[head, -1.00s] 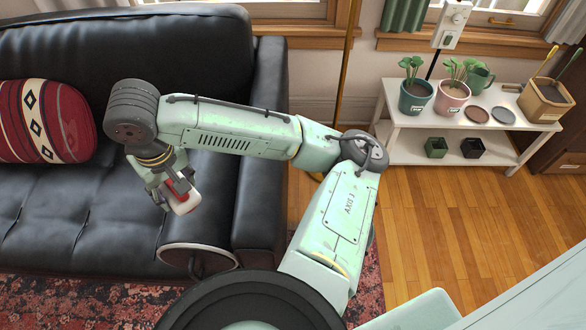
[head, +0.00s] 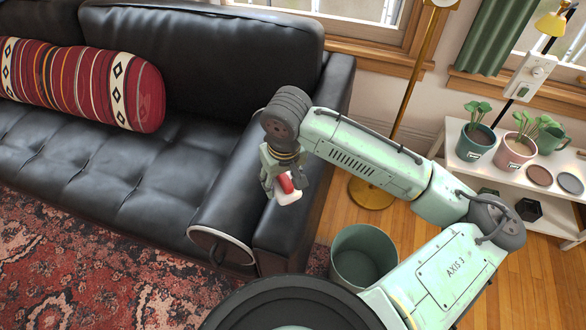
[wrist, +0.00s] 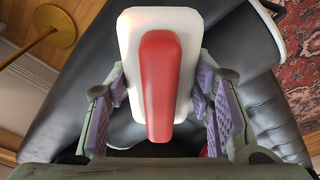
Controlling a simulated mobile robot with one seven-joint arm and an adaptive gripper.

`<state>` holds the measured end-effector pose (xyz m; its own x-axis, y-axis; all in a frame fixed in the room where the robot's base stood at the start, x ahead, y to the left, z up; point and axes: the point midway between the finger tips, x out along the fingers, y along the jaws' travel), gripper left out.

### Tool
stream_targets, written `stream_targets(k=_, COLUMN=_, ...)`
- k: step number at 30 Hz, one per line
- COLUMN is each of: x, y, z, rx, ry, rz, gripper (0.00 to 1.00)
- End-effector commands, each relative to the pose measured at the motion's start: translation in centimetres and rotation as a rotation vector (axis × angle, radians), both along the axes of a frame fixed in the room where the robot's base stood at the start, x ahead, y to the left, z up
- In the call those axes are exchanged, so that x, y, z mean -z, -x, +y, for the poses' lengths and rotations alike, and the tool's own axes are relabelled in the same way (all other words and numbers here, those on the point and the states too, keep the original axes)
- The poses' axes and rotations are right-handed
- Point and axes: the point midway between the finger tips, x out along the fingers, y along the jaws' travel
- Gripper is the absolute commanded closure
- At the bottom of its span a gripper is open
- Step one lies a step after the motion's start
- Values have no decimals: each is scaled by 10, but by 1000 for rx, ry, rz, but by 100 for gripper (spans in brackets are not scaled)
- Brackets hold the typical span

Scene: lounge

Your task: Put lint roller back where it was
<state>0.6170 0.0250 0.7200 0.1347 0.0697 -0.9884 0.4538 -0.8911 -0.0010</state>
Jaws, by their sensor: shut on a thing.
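The lint roller, a white block-like body with a red part along it, is held in my gripper (head: 281,180). In the head view the lint roller (head: 289,197) hangs low in the fingers, in front of the sofa's right armrest in the picture. In the wrist view the lint roller (wrist: 140,40) fills the middle, between purple finger pads on both sides. My gripper is shut on it. I cannot tell how far it is above the armrest. No empty spot or holder clearly marked for it shows.
The black leather sofa (head: 150,170) carries a striped bolster cushion (head: 90,82). A green bin (head: 362,258) stands on the floor right of the armrest. A brass lamp base (head: 371,193) is behind it. A white plant shelf (head: 482,170) is at right. A red patterned rug (head: 90,270) lies in front.

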Motion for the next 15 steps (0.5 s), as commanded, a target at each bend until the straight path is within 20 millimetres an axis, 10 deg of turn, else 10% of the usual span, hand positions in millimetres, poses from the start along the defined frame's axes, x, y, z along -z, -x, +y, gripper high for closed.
stream_targets(k=15, x=22, y=-46, z=-26, rx=-1, ry=1, rz=3, gripper=78)
